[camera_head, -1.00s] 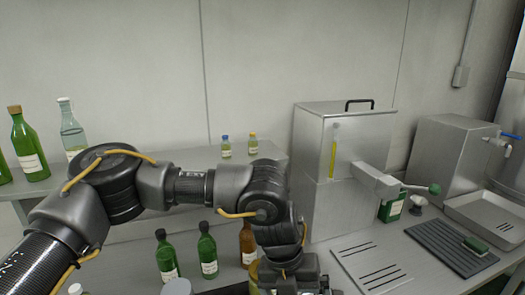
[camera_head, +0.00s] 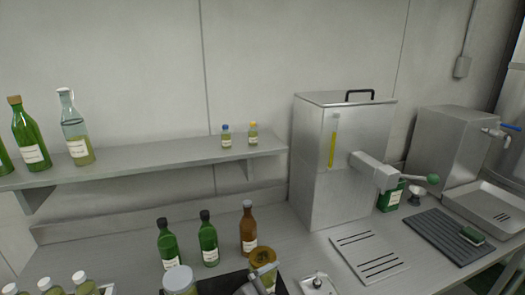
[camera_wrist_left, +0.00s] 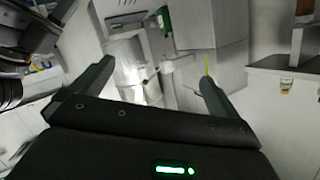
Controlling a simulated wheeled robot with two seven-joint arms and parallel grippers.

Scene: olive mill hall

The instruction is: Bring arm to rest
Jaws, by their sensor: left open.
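My left gripper (camera_wrist_left: 156,72) shows only in the left wrist view, where its two dark fingers stand apart with nothing between them. The steel dispenser and counter appear tilted and well beyond the fingertips there. No arm shows in the head view. My right gripper is in neither view.
A wall shelf (camera_head: 130,163) holds tall bottles and two small bottles. On the counter stand two green bottles (camera_head: 208,243), a brown bottle (camera_head: 248,228), jars (camera_head: 180,281) and a steel dispenser (camera_head: 330,160) with a green-tipped lever. A drip grate (camera_head: 368,257) lies in front of it.

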